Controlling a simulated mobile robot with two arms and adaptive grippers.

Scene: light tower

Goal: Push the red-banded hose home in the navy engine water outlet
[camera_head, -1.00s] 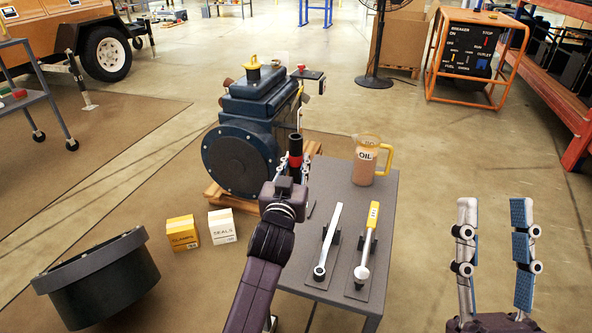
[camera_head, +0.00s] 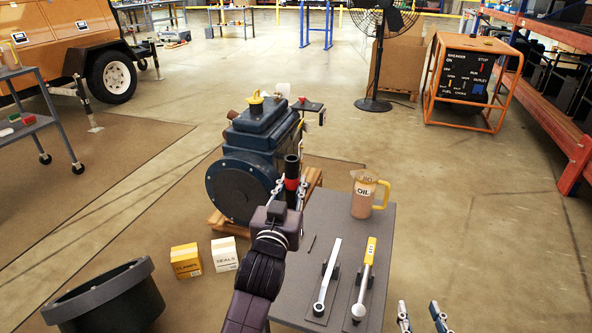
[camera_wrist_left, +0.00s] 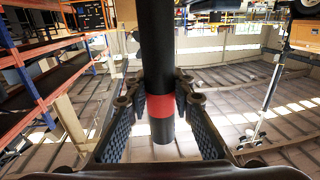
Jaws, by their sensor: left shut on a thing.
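The navy engine (camera_head: 243,175) stands on a wooden pallet left of the grey table. My left gripper (camera_head: 289,190) is shut on the red-banded hose (camera_head: 291,166), a black hose held near upright beside the engine's right side. In the left wrist view the hose (camera_wrist_left: 158,50) runs between the two fingers (camera_wrist_left: 160,105), which close at its red band. The hose's black end hangs free below the band there. I cannot make out the water outlet. My right gripper (camera_head: 420,318) shows only its fingertips at the bottom edge, apart and with nothing between them.
The grey table (camera_head: 388,235) holds an oil jug (camera_head: 363,196), two long-handled tools in stands and a small dark rod. A yellow box (camera_head: 186,260), a white box (camera_head: 224,253) and a black tub (camera_head: 105,300) stand on the floor to the left.

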